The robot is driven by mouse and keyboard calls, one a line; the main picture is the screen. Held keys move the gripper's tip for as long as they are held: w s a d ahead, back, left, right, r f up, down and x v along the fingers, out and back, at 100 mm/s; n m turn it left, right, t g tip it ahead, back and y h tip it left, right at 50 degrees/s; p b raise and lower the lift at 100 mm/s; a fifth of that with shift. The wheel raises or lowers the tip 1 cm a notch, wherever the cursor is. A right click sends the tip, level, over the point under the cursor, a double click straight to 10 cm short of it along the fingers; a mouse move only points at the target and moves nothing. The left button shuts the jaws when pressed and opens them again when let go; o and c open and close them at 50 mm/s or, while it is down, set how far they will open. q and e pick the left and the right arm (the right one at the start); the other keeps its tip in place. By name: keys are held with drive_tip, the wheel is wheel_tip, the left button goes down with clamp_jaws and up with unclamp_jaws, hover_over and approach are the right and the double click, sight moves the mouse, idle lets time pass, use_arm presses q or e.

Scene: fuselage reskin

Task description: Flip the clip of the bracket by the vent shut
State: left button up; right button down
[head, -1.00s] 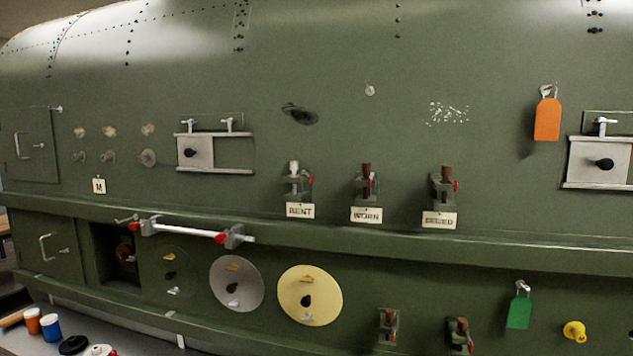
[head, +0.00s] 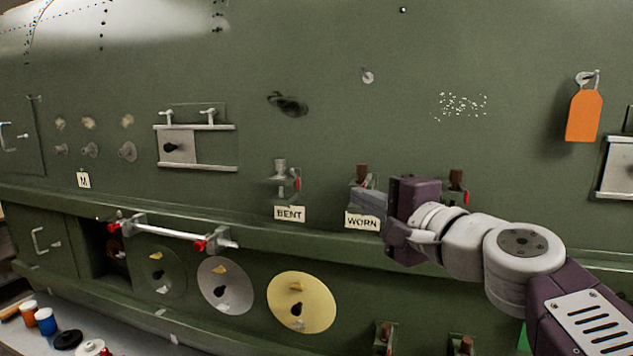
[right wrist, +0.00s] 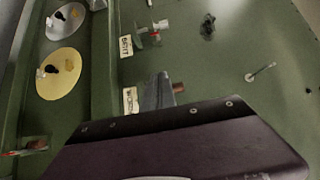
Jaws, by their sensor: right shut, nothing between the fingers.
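My right gripper (head: 368,200) is shut and empty in front of the WORN bracket, hiding part of it. In the right wrist view its grey fingers (right wrist: 158,92) are together beside the WORN label. The BENT bracket (head: 280,182) holds a pale pin and has a red clip (head: 298,184) on its right side; it also shows in the right wrist view (right wrist: 148,37). The WORN bracket shows a brown pin (head: 361,173). A third bracket (head: 457,187) with a red clip is partly behind my arm. My left gripper is out of view.
A white rod (head: 165,232) spans two brackets with red ends on the ledge. Discs (head: 302,302), lower brackets (head: 385,337), a sliding panel (head: 177,147) and an orange tag (head: 584,115) stand out from the green skin. Spools (head: 46,321) lie at lower left.

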drive_tip(key=w+a+p, duration=0.3)
drive_tip(key=w+a, duration=0.4)
drive_tip(key=a, duration=0.1)
drive_tip(key=shift+w+a+p, duration=0.3)
drive_tip(key=shift+a+p, duration=0.05)
drive_tip(key=shift+w, duration=0.15)
